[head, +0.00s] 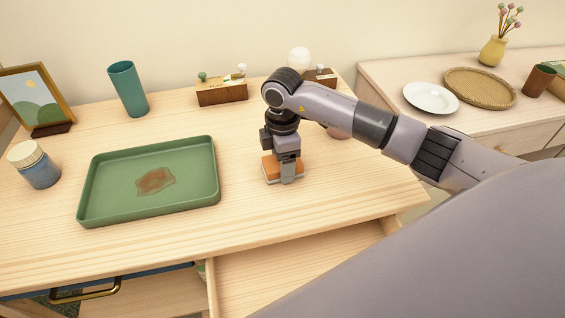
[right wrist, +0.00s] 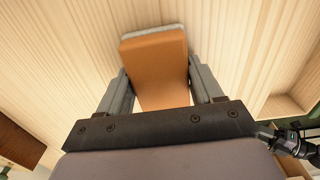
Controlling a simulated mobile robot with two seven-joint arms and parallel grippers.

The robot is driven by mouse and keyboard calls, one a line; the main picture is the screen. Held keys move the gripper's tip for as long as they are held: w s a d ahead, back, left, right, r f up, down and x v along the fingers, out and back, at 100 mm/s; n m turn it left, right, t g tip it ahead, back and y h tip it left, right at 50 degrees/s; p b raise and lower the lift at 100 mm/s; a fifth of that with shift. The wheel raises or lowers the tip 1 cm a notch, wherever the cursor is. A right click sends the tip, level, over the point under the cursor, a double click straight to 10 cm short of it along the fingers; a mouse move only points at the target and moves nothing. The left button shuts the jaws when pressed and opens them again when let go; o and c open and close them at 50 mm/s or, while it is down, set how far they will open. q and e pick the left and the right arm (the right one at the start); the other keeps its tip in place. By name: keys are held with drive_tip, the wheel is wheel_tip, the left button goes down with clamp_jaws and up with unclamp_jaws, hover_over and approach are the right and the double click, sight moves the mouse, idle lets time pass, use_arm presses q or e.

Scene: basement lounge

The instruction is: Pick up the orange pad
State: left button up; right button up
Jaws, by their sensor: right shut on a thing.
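The orange pad (head: 269,167) has a pale grey-white layer beneath it and is by the table top, right of the green tray. In the right wrist view the orange pad (right wrist: 158,62) lies between the two grey fingers. My right gripper (head: 288,177) is above the table, pointing down, shut on the orange pad; it also shows in the right wrist view (right wrist: 158,88). I cannot tell whether the pad's underside touches the table. The gripper hides part of the pad in the head view.
A green tray (head: 205,192) with a brown stain stands left of the pad. A blue jar (head: 41,174), a teal cup (head: 128,90) and a wooden box (head: 222,94) stand around it. An open drawer (head: 300,262) is below the front edge. Bare table lies between tray and pad.

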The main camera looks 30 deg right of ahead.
wheel_tip(320, 180, up, 20)
drive_tip(key=shift+p, duration=0.3)
idle(0.4)
drive_tip(key=o, duration=0.4)
drive_tip(key=c, duration=0.3)
